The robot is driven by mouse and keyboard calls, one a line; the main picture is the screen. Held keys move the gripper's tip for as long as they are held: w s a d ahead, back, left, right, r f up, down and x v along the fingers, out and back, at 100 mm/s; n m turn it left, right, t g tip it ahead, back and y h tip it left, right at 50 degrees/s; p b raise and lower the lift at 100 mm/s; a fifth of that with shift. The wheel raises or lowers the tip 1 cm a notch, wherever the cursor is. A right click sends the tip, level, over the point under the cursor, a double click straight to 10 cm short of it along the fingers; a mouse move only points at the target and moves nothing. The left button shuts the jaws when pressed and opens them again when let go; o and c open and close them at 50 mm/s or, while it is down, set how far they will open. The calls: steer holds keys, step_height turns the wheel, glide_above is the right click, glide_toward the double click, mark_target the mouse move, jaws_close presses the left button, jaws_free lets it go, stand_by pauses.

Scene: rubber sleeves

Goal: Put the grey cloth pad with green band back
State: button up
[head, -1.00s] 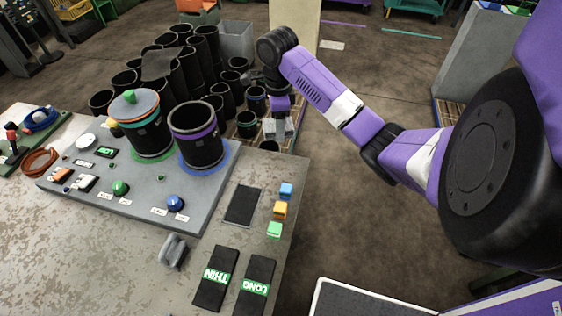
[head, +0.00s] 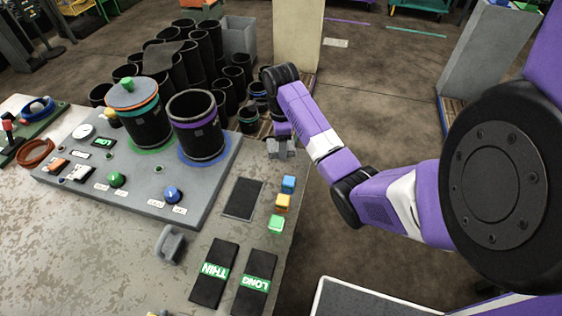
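No pad in view clearly matches a grey cloth pad with a green band. Two dark pads with green bands lie flat side by side near the table's front right: one reads THIN (head: 207,289), the other LONG (head: 264,264). A plain dark rectangular pad (head: 243,198) lies behind them. A dark grey sheet (head: 160,56) lies over the black sleeves at the back. My gripper (head: 281,149) points down by the table's far right edge, apart from the banded pads. Its grey fingers are small here; I cannot tell whether they hold anything.
A grey panel (head: 190,208) carries two upright black sleeves (head: 197,135) and (head: 143,122). Blue, orange and green blocks (head: 282,201) line the right edge. A grey saddle-shaped piece (head: 171,244) stands left of the pads. Many black sleeves crowd the floor behind.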

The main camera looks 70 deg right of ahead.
mark_target(281, 163)
steer(key=shift+f, duration=3.15)
steer(key=o, duration=1.3)
steer(key=shift+f, duration=0.15)
step_height(281, 163, up, 11)
steer(key=shift+r+p, duration=0.15)
steer(key=shift+p, duration=0.35)
steer(key=shift+r+p, duration=0.55)
steer(key=shift+p, duration=0.1)
